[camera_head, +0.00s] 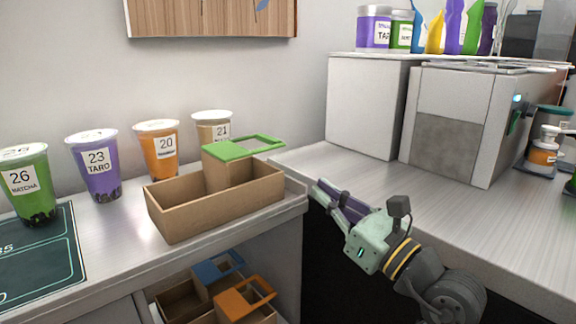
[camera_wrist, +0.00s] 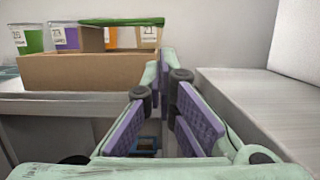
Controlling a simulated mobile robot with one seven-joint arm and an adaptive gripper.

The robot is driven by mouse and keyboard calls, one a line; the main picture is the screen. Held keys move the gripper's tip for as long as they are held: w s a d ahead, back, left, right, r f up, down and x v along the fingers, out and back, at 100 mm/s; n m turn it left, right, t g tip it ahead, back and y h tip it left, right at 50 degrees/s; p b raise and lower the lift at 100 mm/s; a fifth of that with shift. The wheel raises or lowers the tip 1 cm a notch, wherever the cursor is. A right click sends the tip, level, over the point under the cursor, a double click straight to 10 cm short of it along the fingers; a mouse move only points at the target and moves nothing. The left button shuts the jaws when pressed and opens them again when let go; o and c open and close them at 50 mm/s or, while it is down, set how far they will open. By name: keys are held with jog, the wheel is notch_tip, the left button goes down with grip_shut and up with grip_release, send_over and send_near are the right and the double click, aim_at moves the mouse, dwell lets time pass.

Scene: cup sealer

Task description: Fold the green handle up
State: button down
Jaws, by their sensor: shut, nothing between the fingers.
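The green handle (camera_head: 245,148) lies folded flat, roughly level, at the top of the divider of a brown cardboard carrier (camera_head: 215,206). Its open frame sticks out to the right, past the divider. In the wrist view the green handle (camera_wrist: 122,22) shows edge-on above the carrier (camera_wrist: 95,72). My gripper (camera_head: 318,190) is in front of and to the right of the carrier, lower than the handle and apart from it. Its purple-padded fingers (camera_wrist: 167,75) point toward the carrier, their tips together with nothing held.
Several sealed cups stand behind and left of the carrier, including an orange cup (camera_head: 158,147) and a purple cup (camera_head: 97,165). Carriers with blue (camera_head: 218,268) and orange (camera_head: 245,297) handles sit on the shelf below. A white machine (camera_head: 452,118) stands on the right counter.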

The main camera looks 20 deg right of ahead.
jog(key=shift+w, duration=0.1)
jog(key=p+x, duration=0.2)
jog(key=x, duration=0.8)
jog(key=shift+p, duration=0.35)
jog(key=shift+r, duration=0.1)
jog(key=shift+r+n, duration=0.25)
jog(key=shift+n, duration=0.15)
